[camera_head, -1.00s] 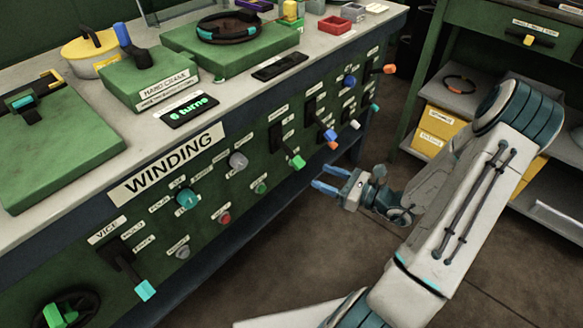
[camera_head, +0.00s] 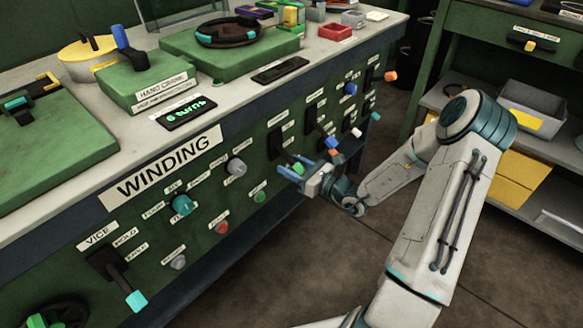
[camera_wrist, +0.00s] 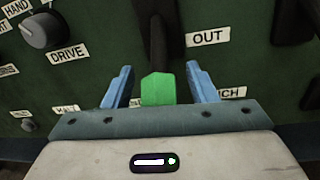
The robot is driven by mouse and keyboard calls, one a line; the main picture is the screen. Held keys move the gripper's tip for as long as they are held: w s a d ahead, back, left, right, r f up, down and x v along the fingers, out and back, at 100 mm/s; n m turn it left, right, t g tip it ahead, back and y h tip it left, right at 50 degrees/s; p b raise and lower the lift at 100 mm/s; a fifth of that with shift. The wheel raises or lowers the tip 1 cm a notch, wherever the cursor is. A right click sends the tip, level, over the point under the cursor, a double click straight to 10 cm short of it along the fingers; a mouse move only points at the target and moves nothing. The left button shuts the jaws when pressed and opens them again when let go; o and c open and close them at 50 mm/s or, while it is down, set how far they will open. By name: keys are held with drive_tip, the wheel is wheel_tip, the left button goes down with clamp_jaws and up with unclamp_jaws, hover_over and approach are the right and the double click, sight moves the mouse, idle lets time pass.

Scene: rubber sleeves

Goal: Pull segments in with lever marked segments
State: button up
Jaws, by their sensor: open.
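A lever with a green tip (camera_head: 298,168) stands on the green front panel (camera_head: 215,255), right of the grey knob. In the wrist view its green handle (camera_wrist: 158,89) hangs below a black slot, with an "OUT" label at its upper right. My gripper (camera_head: 287,172) is open at this lever. In the wrist view its two blue fingers (camera_wrist: 160,85) stand on either side of the green handle, with gaps visible on both sides. The label above the lever is too small to read, so I cannot confirm that it says segments.
Other levers stand close by to the right, with blue (camera_head: 331,143) and orange tips. A grey knob (camera_head: 236,167) and a green button (camera_head: 260,196) are to the left. The floor in front of the panel is clear.

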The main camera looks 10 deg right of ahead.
drive_tip(key=shift+w+a, duration=0.2)
drive_tip(key=shift+w, duration=0.05)
clamp_jaws()
